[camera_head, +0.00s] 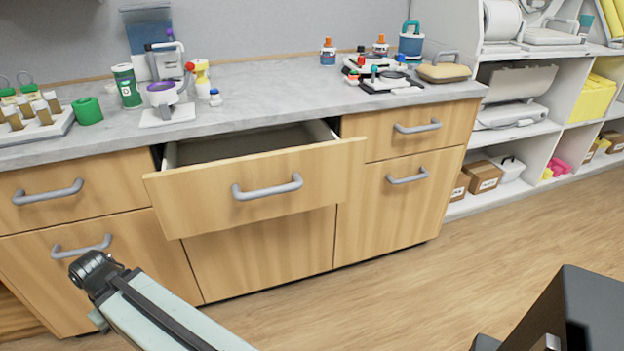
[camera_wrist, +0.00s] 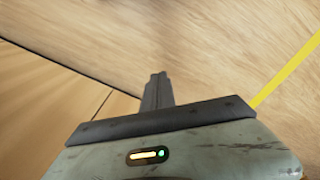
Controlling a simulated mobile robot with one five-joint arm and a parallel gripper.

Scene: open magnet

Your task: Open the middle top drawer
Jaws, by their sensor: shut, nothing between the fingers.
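The middle top drawer (camera_head: 215,196) is pulled well out of the wooden cabinet, and its pale inside shows behind the front panel. Its grey bar handle (camera_head: 267,187) is free, with nothing on it. In the wrist view, my gripper (camera_wrist: 157,77) is shut, its dark fingers together and empty, with floor beyond them. In the head view my arm reaches in from the bottom toward the lower left, below and left of the drawer; I cannot make out the fingers there.
Closed drawers flank the open one: left (camera_head: 70,190) and right (camera_head: 410,130). The grey countertop (camera_head: 260,110) carries bottles, a microscope-like device and trays. White shelves (camera_head: 520,135) stand at the right. The wood floor (camera_head: 420,275) before the cabinet is clear. A yellow line (camera_wrist: 287,72) crosses the wrist view.

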